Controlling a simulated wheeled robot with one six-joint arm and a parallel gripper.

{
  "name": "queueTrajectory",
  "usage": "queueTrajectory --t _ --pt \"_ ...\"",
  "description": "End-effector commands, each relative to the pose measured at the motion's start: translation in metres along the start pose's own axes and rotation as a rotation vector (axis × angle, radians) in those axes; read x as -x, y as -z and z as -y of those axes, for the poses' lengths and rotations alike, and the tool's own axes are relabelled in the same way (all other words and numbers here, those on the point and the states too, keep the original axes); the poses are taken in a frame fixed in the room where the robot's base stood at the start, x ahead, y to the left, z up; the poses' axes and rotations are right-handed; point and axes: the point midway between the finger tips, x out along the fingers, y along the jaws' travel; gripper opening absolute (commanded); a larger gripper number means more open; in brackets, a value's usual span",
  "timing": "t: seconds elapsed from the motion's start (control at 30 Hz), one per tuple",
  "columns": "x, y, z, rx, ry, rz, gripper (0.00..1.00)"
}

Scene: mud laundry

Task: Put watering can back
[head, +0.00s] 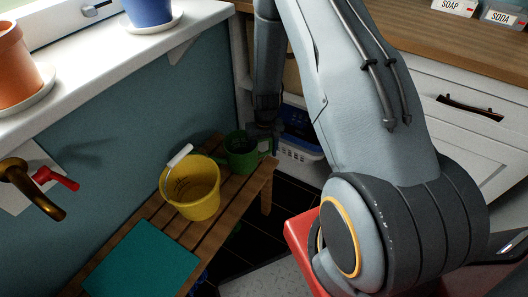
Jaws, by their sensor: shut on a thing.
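The green watering can (240,155) is at the far end of the slatted wooden bench (230,205), just behind the yellow bucket. It looks upright; I cannot tell whether its base rests on the slats. My gripper (263,137) reaches down from above at the can's right side and is shut on it. The fingertips are small and dark, so the exact grip point is hard to see. The bucket hides part of the can's lower left.
The yellow bucket (193,190) with a white grip and a teal mat (143,262) occupy the bench. A blue-and-white basket (300,140) stands behind. A brass tap (30,187) juts from the left wall. Pots stand on the sill (95,65). A white drawer cabinet (450,95) is right.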

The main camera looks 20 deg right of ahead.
Motion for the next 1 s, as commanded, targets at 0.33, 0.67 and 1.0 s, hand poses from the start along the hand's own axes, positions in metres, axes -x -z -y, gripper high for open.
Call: queueTrajectory --t 0.33,0.67,1.0 --pt "-0.003 0.000 0.000 0.000 0.000 0.001 0.73" --pt "0.008 0.000 0.000 0.000 0.000 -0.001 0.73" --pt "0.073 0.001 0.000 0.000 0.000 -0.003 0.73"
